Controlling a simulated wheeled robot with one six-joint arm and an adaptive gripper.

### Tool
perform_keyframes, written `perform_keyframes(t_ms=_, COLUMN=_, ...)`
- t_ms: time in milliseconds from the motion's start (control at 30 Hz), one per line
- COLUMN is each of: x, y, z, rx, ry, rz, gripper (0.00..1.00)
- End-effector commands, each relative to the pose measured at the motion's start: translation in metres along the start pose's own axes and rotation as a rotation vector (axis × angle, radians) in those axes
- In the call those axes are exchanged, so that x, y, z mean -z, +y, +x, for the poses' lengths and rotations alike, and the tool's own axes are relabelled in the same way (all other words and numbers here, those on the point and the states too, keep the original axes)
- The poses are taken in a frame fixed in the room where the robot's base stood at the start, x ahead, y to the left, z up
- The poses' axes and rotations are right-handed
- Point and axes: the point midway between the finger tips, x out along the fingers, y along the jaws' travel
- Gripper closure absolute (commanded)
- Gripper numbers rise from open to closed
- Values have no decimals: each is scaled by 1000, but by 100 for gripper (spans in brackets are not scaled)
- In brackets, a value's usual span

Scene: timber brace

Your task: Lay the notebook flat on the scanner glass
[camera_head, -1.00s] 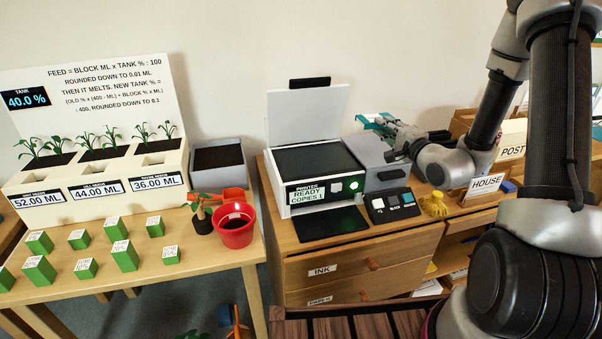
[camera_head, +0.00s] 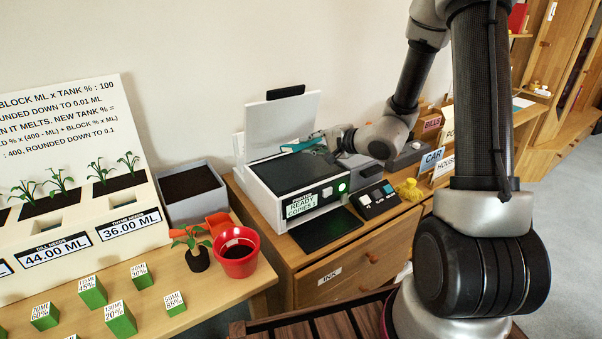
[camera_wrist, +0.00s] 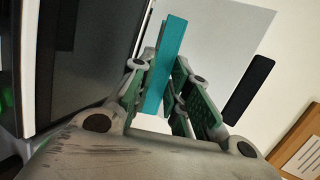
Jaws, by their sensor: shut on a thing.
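The teal notebook (camera_head: 301,145) is held by my gripper (camera_head: 327,142) above the back right part of the scanner glass. In the wrist view the notebook (camera_wrist: 166,60) shows as a narrow teal strip, edge on, between the two fingers of my gripper (camera_wrist: 168,80). The dark scanner glass (camera_head: 285,175) is on top of the white printer (camera_head: 262,199), and it also shows in the wrist view (camera_wrist: 95,60). The scanner lid (camera_head: 272,122) stands raised behind it, with a black handle. My fingers partly hide the notebook, and I cannot tell its gap above the glass.
A grey box (camera_head: 358,167) stands right of the printer, with a button panel (camera_head: 377,199) and yellow object (camera_head: 409,189) in front. CAR and HOUSE signs stand further right. Left are a red pot (camera_head: 236,262), a planter and several green blocks on another table.

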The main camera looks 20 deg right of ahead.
Motion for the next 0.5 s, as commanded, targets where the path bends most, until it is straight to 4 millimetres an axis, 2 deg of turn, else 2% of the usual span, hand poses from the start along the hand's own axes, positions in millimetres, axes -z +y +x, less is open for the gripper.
perform_keyframes(t_ms=100, x=0, y=20, z=7, rx=-3, ry=-2, rz=5, gripper=100)
perform_keyframes(t_ms=300, x=0, y=48, z=18, rx=-1, ry=-1, rz=3, gripper=100)
perform_keyframes(t_ms=500, x=0, y=65, z=25, rx=1, ry=0, rz=1, gripper=100)
